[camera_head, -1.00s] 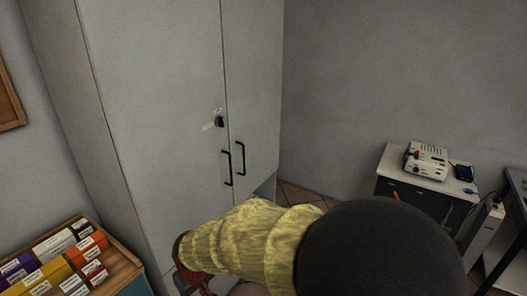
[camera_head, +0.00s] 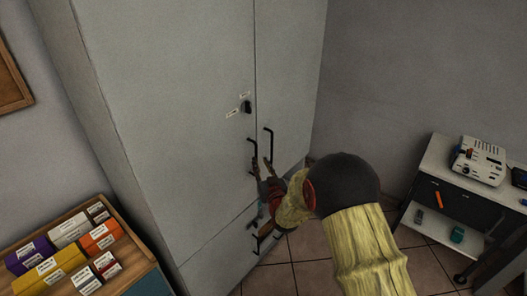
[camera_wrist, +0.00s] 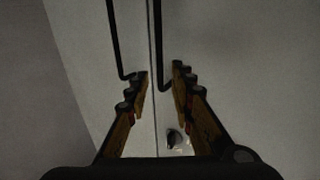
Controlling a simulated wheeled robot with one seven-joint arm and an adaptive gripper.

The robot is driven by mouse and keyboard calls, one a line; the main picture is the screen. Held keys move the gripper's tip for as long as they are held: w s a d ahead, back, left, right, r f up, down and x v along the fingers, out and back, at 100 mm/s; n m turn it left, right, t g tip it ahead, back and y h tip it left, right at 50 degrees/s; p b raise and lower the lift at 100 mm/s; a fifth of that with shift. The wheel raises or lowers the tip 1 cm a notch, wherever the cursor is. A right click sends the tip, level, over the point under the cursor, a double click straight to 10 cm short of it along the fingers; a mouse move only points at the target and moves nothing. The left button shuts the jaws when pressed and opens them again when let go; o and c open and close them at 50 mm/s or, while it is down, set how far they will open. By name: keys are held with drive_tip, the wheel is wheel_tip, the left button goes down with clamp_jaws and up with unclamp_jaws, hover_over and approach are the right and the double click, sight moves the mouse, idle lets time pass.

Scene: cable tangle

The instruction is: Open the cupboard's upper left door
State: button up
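The tall grey cupboard's upper left door (camera_head: 175,95) is closed, with a black bar handle (camera_head: 251,152) by the centre seam and a black lock (camera_head: 247,106) above it. My gripper (camera_head: 262,163) is at the lower part of the two upper handles, fingers open. In the wrist view, which looks turned over, the lock (camera_wrist: 174,138) is low and right of the seam. There the left door's handle (camera_wrist: 157,45) shows between the open fingertips (camera_wrist: 160,72). Contact cannot be told.
The upper right door (camera_head: 290,75) has its own handle (camera_head: 268,143) close beside; it also shows in the wrist view (camera_wrist: 114,40). A shelf unit with labelled boxes (camera_head: 68,255) stands left. A bench (camera_head: 440,160) with a device (camera_head: 478,160) stands right. Tiled floor is partly clear.

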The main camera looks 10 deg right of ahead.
sight(256, 154)
drive_tip(key=w+b, duration=0.1)
drive_tip(key=w, duration=0.6)
drive_tip(key=shift+w+a, duration=0.15)
drive_tip(key=shift+w, duration=0.2)
drive_tip(key=c, duration=0.3)
clamp_jaws()
idle(0.3)
